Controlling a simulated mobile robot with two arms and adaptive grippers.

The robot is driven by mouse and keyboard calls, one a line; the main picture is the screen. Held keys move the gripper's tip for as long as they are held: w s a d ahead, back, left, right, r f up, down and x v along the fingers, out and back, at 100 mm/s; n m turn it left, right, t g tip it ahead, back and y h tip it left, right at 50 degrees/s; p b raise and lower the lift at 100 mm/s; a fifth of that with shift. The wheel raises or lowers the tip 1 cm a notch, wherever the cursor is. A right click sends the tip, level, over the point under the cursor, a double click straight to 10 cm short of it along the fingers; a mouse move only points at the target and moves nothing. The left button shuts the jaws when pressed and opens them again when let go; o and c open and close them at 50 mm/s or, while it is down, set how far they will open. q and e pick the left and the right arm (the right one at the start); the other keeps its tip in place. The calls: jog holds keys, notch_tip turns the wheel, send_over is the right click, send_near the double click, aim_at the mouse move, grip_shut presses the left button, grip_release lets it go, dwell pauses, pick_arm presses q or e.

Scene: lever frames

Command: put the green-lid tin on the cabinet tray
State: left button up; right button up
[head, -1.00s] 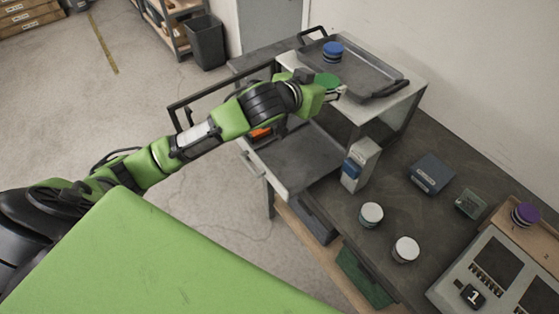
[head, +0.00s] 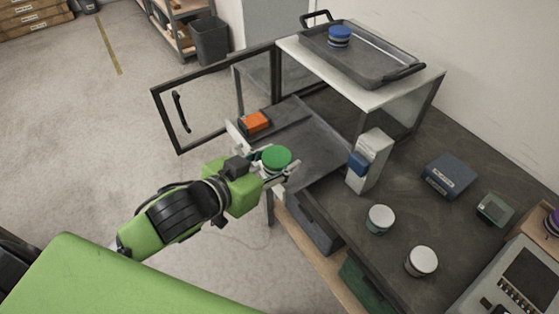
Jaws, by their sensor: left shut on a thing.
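The green-lid tin (head: 276,158) is held by my left gripper (head: 270,163), which is shut on it with a finger on either side. The tin is upright, lid up, near the front edge of a dark pulled-out tray (head: 318,148) in the open cabinet (head: 362,97). I cannot tell whether it touches that tray. A second, handled metal tray (head: 390,67) lies on the cabinet top with a blue-lid tin (head: 339,37) at its far left end. My right gripper is not in view.
An orange item (head: 255,122) lies at the pulled-out tray's left. The glass door (head: 215,95) stands open on the left. A white-grey box (head: 369,160) stands right of the tray. Two white-lid tins (head: 380,219) (head: 422,261) and a blue box (head: 447,175) are on the dark counter.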

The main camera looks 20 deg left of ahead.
pick_arm(q)
jog(key=w+f, duration=0.2)
jog(key=w, duration=0.2)
jog(key=w+a+f, duration=0.1)
jog(key=w+f, duration=0.2)
jog(key=w+a+f+p, duration=0.1)
jog(key=w+f, duration=0.2)
jog(key=w, duration=0.1)
jog(key=shift+w+a+f, duration=0.1)
jog(key=shift+w+a, duration=0.1)
jog(key=shift+w, duration=0.1)
jog(key=shift+w+a+f, duration=0.15)
jog(key=shift+w+f, duration=0.4)
jog(key=shift+f, duration=0.2)
notch_tip(320, 180, down, 2)
jog(key=shift+f, duration=0.45)
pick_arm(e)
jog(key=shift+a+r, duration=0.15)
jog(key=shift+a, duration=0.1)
pick_arm(q)
jog(key=shift+f, duration=0.15)
jog(key=o, duration=1.2)
jog(key=shift+c, duration=0.2)
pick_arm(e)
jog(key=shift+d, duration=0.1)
